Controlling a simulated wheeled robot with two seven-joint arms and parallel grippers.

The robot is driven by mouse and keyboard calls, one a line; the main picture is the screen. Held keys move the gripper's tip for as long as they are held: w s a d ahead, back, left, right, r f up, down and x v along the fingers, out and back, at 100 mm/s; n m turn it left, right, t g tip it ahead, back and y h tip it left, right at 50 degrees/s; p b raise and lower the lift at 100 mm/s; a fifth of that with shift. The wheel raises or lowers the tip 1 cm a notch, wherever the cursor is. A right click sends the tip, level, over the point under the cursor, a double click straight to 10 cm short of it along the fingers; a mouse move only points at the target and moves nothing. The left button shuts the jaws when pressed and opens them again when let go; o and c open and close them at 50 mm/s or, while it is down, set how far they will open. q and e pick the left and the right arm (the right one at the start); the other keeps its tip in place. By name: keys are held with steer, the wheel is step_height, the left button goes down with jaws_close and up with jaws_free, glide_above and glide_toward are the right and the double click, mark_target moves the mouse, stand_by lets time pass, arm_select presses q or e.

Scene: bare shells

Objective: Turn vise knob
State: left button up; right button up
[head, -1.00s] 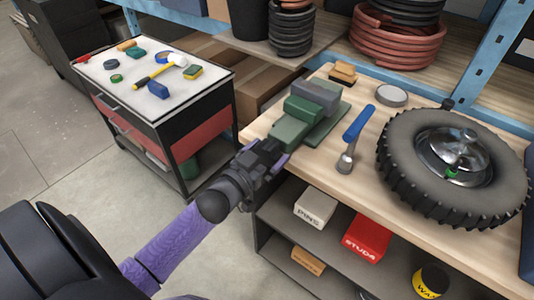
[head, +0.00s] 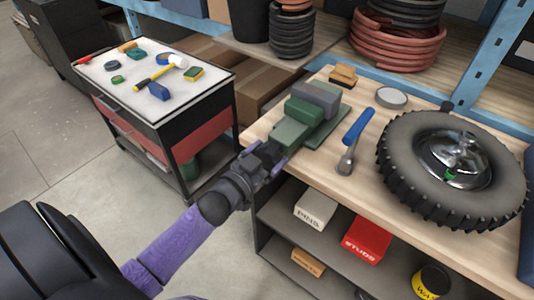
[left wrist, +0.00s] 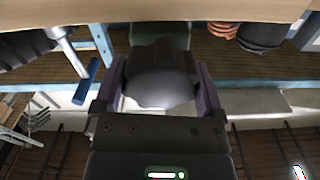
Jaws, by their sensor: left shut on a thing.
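The green and grey vise (head: 306,109) sits on the near left corner of the wooden workbench. My left gripper (head: 268,161) is at the vise's near end, at the bench edge. In the left wrist view its purple fingers (left wrist: 160,84) stand on either side of a dark, rounded knob (left wrist: 161,72) and are shut on it. The green vise body (left wrist: 160,36) shows just beyond the knob. In the head view the knob is mostly hidden by the gripper. My right gripper is in neither view.
A tool cart (head: 150,95) stands at left, with open floor in front.

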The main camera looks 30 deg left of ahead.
arm_select(q)
steer(key=m+p, duration=0.1)
steer(key=m, duration=0.3)
steer(key=shift+m, duration=0.3)
steer(key=m, duration=0.4)
steer(key=shift+m, duration=0.3)
steer(key=m, duration=0.4)
steer(key=shift+m+b, duration=0.45)
steer(key=shift+m, duration=1.95)
steer(key=o, duration=1)
steer(key=shift+c, duration=0.2)
steer(key=s, duration=1)
steer(key=shift+a, duration=0.4)
